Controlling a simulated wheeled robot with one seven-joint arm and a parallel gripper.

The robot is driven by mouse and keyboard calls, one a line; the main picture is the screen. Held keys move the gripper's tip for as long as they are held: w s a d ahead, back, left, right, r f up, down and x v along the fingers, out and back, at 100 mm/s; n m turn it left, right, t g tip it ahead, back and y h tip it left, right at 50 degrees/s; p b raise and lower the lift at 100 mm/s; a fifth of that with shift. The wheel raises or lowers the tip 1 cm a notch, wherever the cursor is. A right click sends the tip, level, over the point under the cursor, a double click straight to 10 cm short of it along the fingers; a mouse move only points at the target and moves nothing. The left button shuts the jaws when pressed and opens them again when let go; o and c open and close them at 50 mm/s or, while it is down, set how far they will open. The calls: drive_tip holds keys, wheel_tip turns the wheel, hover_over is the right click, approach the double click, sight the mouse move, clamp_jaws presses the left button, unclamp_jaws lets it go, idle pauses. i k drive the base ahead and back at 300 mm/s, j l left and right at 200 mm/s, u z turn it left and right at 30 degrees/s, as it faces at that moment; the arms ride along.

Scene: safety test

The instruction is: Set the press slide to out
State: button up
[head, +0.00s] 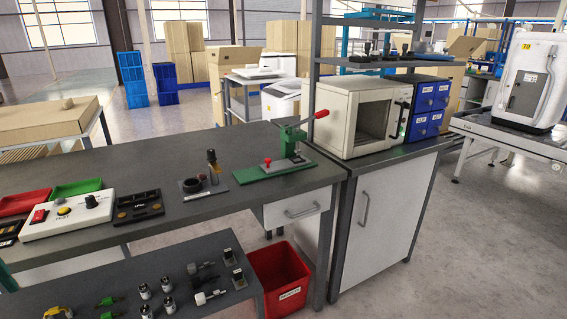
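A green hand press (292,138) stands on the dark workbench, near its right end. Its lever with a red handle (322,114) points up and to the right. A flat green base plate (262,174) extends to the left of the press. A small part with a red knob (267,161) stands on this plate, left of the press column, and looks like the slide's handle. How far the slide is in or out cannot be told at this size.
A black stand (212,170) and a white control box (66,215) are left of the press. A beige oven-like box (363,117) is to the right. A lower table (120,268) with loose parts and a red bin (279,277) are in front of the bench.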

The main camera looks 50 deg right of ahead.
sight(269, 168)
drive_tip(key=i+l+z, duration=0.15)
drive_tip(key=l, duration=0.2)
drive_tip(key=i+l+z, duration=0.3)
drive_tip(key=l, duration=0.35)
drive_tip(key=i, duration=0.1)
